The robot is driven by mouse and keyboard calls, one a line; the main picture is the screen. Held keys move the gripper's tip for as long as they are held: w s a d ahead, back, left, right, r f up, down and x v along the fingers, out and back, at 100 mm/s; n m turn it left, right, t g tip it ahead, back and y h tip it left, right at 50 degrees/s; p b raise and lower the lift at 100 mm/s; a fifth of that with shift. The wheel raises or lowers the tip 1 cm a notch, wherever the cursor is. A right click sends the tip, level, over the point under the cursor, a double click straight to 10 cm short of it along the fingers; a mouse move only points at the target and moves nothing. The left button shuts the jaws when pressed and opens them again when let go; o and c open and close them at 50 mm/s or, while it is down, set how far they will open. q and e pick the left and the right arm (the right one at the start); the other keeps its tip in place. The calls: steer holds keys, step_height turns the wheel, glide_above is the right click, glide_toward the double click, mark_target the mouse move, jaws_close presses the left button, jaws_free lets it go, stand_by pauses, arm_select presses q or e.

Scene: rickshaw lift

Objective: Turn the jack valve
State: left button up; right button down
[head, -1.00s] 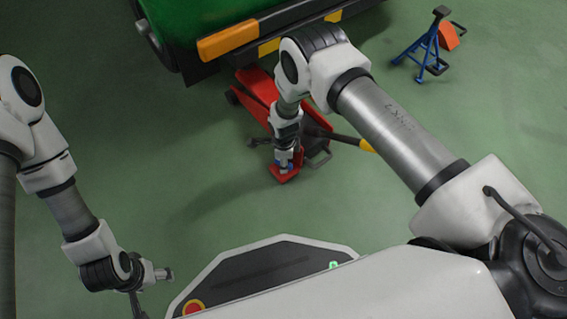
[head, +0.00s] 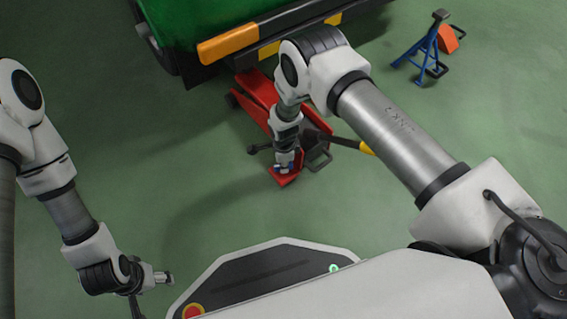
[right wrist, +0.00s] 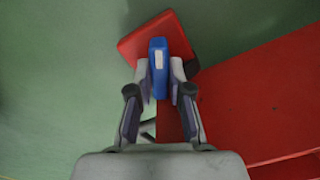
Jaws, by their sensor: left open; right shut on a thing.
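The red floor jack (head: 256,88) stands partly under the green vehicle, and its red body also fills the right side of the right wrist view (right wrist: 265,95). The jack valve is a blue block with a pale patch (right wrist: 158,72), over a small red plate (right wrist: 133,48) at the jack's near end. My right gripper (right wrist: 160,78) is shut on the blue valve, one finger on each side. In the head view this gripper (head: 284,168) points down at the jack's near end. My left gripper (head: 136,306) is open at the bottom left, away from the jack, its tips cut off by the frame.
A yellow-ended handle (head: 350,143) sticks out to the right of the jack. The green vehicle with its orange and black bumper (head: 228,42) is above. A blue jack stand (head: 425,52) and an orange wedge (head: 448,40) stand at upper right. The green floor at left is clear.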

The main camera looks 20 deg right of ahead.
steer(key=shift+n, duration=2.5)
steer(key=c, duration=1.1)
jaws_free()
step_height(320, 180, up, 12)
